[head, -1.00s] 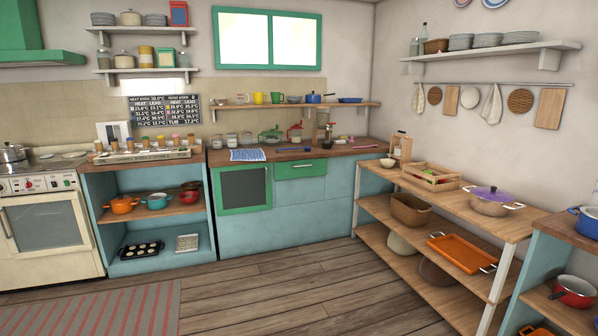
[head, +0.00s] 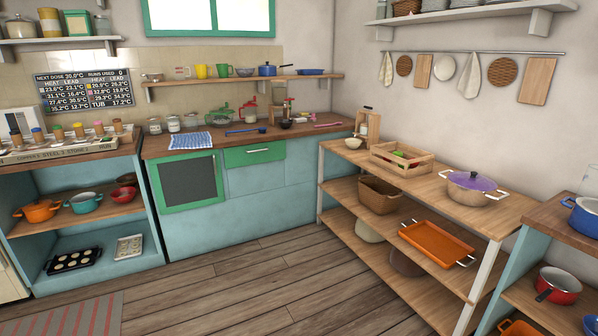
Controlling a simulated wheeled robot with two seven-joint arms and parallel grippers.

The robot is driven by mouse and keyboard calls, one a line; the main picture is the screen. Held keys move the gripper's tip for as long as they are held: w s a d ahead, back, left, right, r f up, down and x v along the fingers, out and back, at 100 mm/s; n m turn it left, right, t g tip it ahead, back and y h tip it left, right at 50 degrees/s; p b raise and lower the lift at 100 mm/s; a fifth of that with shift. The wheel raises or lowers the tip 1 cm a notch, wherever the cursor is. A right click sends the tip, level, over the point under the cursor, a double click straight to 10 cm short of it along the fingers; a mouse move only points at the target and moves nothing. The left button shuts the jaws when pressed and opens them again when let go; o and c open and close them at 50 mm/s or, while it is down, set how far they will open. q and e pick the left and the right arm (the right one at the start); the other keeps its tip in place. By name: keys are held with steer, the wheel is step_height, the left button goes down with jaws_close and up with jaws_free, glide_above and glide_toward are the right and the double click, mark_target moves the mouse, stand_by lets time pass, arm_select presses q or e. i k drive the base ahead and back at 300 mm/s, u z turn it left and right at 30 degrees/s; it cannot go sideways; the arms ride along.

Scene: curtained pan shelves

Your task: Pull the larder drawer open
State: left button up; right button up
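A green-fronted drawer (head: 254,154) with a pale bar handle sits under the worktop of the blue cabinet (head: 195,235). It appears shut, its front flush with the cabinet. It is the one clear drawer front here, but no label shows whether it is the larder drawer. Left of it is a green-framed door (head: 187,182) with a dark panel, also shut. Neither of my grippers is in view.
Bare wooden floor (head: 270,285) lies before the cabinet. A wooden shelf unit (head: 465,220) with an orange tray (head: 436,246) and a purple-lidded pot (head: 472,188) stands on the right. An open blue shelf unit (head: 100,241) with pots stands left.

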mark_target(240, 156)
steer(key=u, duration=0.15)
steer(key=i, duration=2.6)
steer(key=z, duration=0.2)
steer(key=i, duration=1.65)
steer(key=z, duration=0.15)
